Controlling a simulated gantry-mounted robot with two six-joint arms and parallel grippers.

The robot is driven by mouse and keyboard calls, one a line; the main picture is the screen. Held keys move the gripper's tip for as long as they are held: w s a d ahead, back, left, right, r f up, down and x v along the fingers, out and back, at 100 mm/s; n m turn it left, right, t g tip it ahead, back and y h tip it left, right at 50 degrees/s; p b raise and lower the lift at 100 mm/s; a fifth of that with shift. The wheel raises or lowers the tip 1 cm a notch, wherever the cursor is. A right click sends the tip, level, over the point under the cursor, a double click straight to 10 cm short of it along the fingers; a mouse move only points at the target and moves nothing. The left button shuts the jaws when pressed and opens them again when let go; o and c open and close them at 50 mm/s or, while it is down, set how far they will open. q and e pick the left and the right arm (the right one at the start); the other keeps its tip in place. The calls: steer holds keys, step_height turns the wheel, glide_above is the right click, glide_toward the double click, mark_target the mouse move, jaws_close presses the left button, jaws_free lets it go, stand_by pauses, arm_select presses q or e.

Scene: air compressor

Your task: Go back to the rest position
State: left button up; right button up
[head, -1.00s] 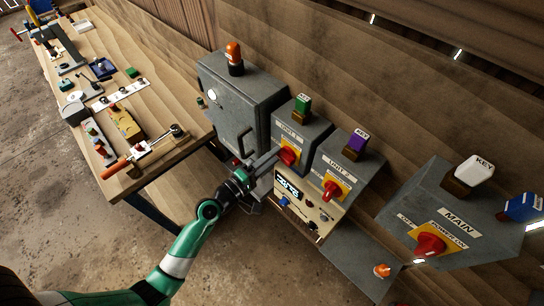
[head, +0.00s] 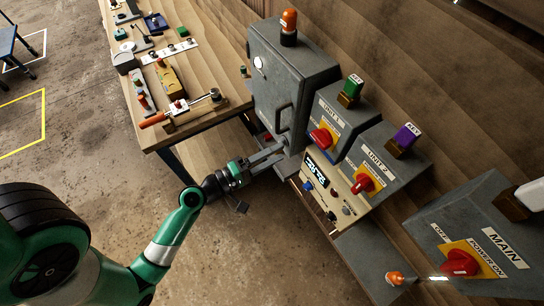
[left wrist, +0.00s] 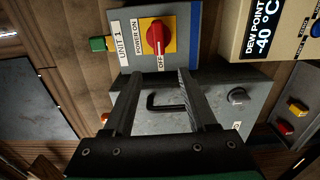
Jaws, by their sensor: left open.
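My left gripper (head: 268,158) is open and empty, in front of the lower part of the grey cabinet (head: 300,75) in the head view. In the left wrist view its two fingers (left wrist: 155,100) stand apart, with the cabinet's dark handle (left wrist: 165,101) showing between them. The Unit 1 box's red switch (head: 322,138) sits on a yellow plate, up and to the right of the gripper. It also shows in the left wrist view (left wrist: 157,37), beyond the fingertips and apart from them. My right gripper is not in view.
The Unit 2 box (head: 395,158), a beige dew point panel (head: 325,187) and the Main box (head: 480,240) line the wooden wall to the right. A wooden workbench (head: 215,65) with tools stands at upper left.

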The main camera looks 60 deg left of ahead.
arm_select(q)
steer(key=shift+s, duration=0.4)
steer(key=shift+d, duration=0.1)
